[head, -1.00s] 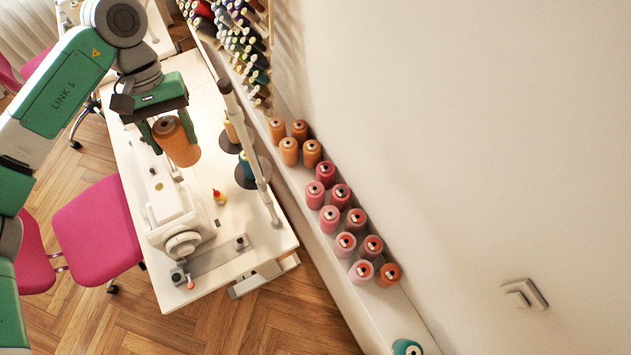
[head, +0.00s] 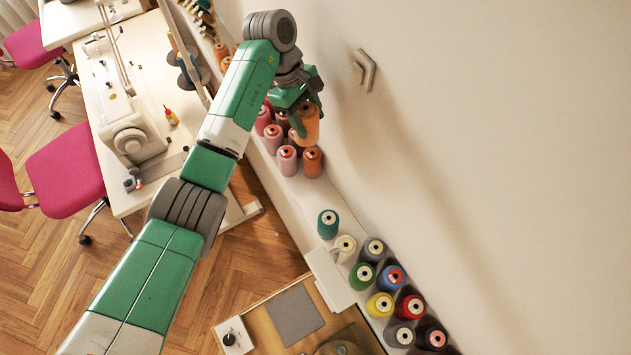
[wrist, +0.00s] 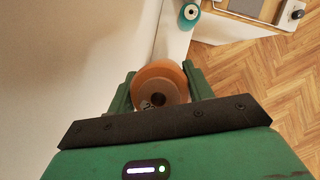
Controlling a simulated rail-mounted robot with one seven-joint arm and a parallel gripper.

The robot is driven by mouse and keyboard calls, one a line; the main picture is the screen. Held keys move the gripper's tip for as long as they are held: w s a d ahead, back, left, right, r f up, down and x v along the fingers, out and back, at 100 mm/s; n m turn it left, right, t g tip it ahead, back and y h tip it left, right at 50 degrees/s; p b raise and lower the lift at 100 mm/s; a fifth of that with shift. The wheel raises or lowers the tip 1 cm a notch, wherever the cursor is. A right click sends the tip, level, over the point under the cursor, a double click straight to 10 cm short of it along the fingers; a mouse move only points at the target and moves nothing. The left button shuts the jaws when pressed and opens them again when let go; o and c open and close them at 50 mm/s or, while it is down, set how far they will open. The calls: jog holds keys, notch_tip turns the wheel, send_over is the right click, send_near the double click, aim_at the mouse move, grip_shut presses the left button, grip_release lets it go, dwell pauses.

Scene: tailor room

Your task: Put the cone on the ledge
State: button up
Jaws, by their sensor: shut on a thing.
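My gripper (head: 306,103) is shut on an orange thread cone (head: 308,127), high in the middle of the head view. In the wrist view the cone (wrist: 160,86) sits between the two green fingers, seen from its end with a dark centre hole. The white ledge (head: 303,197) runs along the wall, below the gripper. In the head view the held cone overlaps the pink and red cones standing there. I cannot tell its exact height above the ledge. In the wrist view a bare stretch of ledge (wrist: 173,42) shows just beyond the cone.
Pink and red cones (head: 287,160) stand close by on the ledge. A teal cone (head: 328,223) stands farther along, with bare ledge between. Several mixed-colour cones (head: 381,305) crowd beyond it. The wall with a handle-like fitting (head: 366,70) is right beside the gripper.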

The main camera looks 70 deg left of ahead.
notch_tip(320, 180, down, 9)
jog(key=d+n+b, duration=0.1)
jog(key=d+n, duration=0.1)
jog(key=shift+d+f+t, duration=0.15)
jog(key=shift+d+t, duration=0.15)
jog(key=shift+t, duration=0.1)
jog(key=shift+o, duration=0.2)
notch_tip(320, 180, down, 7)
jog(key=s+d+n+y, duration=0.1)
jog(key=s+n, duration=0.1)
jog(key=shift+d+b, duration=0.35)
jog(key=shift+b, duration=0.05)
notch_tip(320, 180, down, 10)
jog(key=shift+r+b, duration=0.15)
jog(key=shift+b, duration=0.85)
jog(key=shift+f, duration=0.2)
jog(key=o, duration=1)
jog(key=shift+o, duration=0.2)
jog(key=shift+r, duration=0.1)
